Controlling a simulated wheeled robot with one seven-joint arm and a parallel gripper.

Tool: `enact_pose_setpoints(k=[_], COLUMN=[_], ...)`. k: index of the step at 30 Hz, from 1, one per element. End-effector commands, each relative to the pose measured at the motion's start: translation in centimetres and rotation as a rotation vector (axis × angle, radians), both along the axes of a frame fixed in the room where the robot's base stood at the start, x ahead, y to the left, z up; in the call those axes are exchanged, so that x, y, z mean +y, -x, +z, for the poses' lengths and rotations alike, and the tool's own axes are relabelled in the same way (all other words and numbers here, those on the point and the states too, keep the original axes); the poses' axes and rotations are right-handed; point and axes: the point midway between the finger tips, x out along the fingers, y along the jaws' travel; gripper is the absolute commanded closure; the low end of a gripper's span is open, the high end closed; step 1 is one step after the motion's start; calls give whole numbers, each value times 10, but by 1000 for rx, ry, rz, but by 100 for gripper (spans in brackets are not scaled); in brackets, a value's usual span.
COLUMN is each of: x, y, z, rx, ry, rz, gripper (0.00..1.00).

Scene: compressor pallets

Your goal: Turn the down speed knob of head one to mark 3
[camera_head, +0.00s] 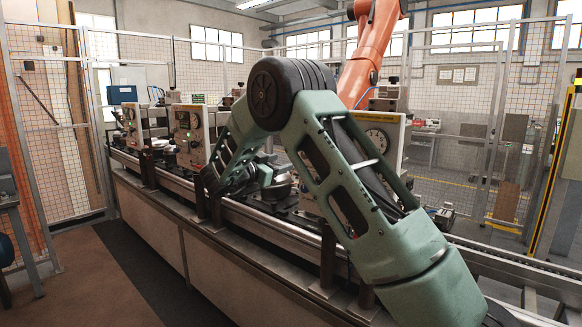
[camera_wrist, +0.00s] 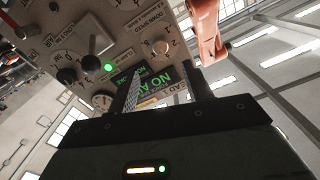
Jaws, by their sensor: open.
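A cream control panel (camera_wrist: 128,30) fills the upper left of the wrist view, seen tilted and from below. A small pale metal knob (camera_wrist: 162,47) with numbers around it sits near lettering that seems to include "DOWN"; its exact setting is too small to read. My gripper (camera_wrist: 163,72) has its two dark fingers apart, with nothing visible between them except the panel behind. The knob shows just beyond the fingertips; I cannot tell how close. In the head view my arm hides the gripper.
The panel also has a green display (camera_wrist: 157,80), a green lamp (camera_wrist: 108,67) and a black knob (camera_wrist: 66,75). An orange arm (camera_head: 375,45) rises behind my arm. Machine boxes (camera_head: 188,135) stand along a conveyor (camera_head: 255,215). Mesh fencing (camera_head: 60,140) encloses it. The front-left floor (camera_head: 110,270) is clear.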

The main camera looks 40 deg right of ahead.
Motion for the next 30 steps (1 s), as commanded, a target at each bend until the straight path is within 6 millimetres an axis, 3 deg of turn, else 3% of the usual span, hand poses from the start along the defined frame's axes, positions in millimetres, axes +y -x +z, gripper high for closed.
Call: enact_pose_setpoints(k=[6, 12, 30], x=[46, 66, 70], y=[3, 5, 6], z=[-3, -1, 0], rx=[0, 0, 1], ry=[-1, 0, -1], rz=[3, 0, 0], gripper=[50, 50, 50])
